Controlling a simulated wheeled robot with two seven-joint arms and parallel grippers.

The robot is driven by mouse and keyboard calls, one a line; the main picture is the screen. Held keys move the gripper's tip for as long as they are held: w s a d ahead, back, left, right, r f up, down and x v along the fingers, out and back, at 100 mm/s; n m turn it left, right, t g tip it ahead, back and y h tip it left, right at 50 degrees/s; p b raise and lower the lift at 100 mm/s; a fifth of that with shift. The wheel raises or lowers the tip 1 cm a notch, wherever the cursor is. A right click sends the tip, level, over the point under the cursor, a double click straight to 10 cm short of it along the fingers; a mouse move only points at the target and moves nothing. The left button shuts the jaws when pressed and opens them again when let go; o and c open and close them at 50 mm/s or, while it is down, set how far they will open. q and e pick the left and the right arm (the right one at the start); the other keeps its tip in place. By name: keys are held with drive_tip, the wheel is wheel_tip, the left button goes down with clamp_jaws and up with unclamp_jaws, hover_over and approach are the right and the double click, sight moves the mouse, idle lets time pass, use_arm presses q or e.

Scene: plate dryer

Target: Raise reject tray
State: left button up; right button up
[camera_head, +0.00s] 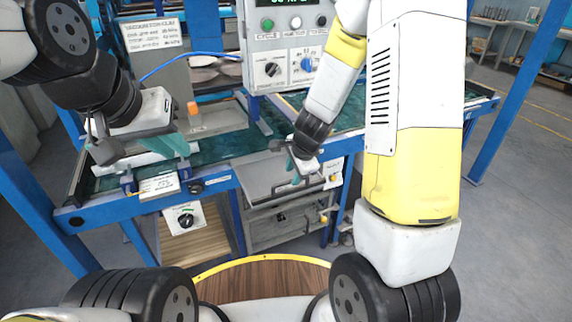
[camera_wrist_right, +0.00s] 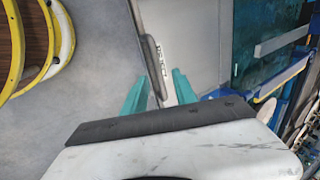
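A grey metal tray front (camera_head: 262,182) with a dark bar handle hangs under the blue bench; it looks like the reject tray, but its label is too small to read. In the right wrist view the grey panel (camera_wrist_right: 190,30) carries a dark handle (camera_wrist_right: 153,66). My right gripper (camera_head: 296,178) is at the tray's right part, and its teal fingers (camera_wrist_right: 163,74) are apart with the handle between them in view. Contact cannot be told. My left gripper (camera_head: 172,144) hangs over the bench's left part, away from the tray; its finger gap is unclear.
A control box (camera_head: 290,45) with buttons and knobs stands above the bench. The blue bench (camera_head: 230,150) has a teal top. A small knob panel (camera_head: 184,218) hangs at its left front. A lower grey unit (camera_head: 283,225) sits below the tray. Grey floor lies clear at right.

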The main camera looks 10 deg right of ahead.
drive_tip(key=shift+v, duration=1.15)
wheel_tip(320, 180, up, 9)
drive_tip(key=s+a+n+y, duration=0.2)
drive_tip(key=s+n, duration=0.1)
drive_tip(key=n, duration=0.1)
drive_tip(key=s+d+r+n, duration=0.3)
drive_tip(key=s+r+n, duration=0.2)
drive_tip(key=s+r, duration=0.2)
drive_tip(key=s+d+r+n+t+h, duration=0.1)
drive_tip(key=s+d+r+n, duration=0.2)
drive_tip(key=s+r+n, duration=0.3)
drive_tip(key=s+r, duration=0.1)
drive_tip(key=s, duration=0.3)
